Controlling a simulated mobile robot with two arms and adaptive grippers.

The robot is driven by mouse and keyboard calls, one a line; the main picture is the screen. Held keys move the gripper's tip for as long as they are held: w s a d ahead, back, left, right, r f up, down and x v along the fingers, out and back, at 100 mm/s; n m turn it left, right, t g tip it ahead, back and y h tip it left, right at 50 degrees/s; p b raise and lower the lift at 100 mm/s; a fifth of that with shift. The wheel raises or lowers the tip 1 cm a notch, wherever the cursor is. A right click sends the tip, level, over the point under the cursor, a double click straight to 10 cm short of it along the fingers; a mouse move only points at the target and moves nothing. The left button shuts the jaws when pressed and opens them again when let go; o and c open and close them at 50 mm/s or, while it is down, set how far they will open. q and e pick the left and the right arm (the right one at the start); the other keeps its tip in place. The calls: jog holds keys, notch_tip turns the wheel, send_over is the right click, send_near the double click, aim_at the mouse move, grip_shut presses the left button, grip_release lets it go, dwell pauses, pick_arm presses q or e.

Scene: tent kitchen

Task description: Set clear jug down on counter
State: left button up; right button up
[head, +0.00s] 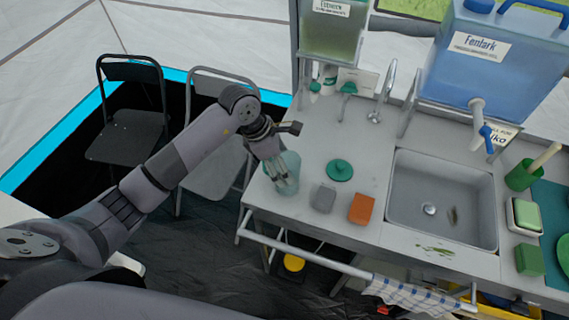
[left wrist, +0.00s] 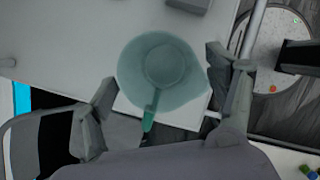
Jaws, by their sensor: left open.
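The clear jug (head: 291,160), pale teal and see-through, stands on the counter (head: 318,160) near its left front corner. In the left wrist view the jug (left wrist: 185,88) is seen from above, with its green handle (left wrist: 149,118) pointing toward my gripper. My left gripper (head: 284,181) is over the jug and partly hides it. In the left wrist view its open fingers (left wrist: 160,80) are spread wide on both sides of the jug, with visible gaps. My right gripper is in neither view.
A green lid (head: 339,170), a grey block (head: 324,198) and an orange block (head: 362,208) lie right of the jug. The sink (head: 440,190) is further right. A blue water container (head: 490,65) stands behind it. Folding chairs (head: 130,125) stand left of the counter.

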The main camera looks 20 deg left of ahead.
pick_arm(q)
jog(key=b+v, duration=0.2)
jog(key=v, duration=0.9)
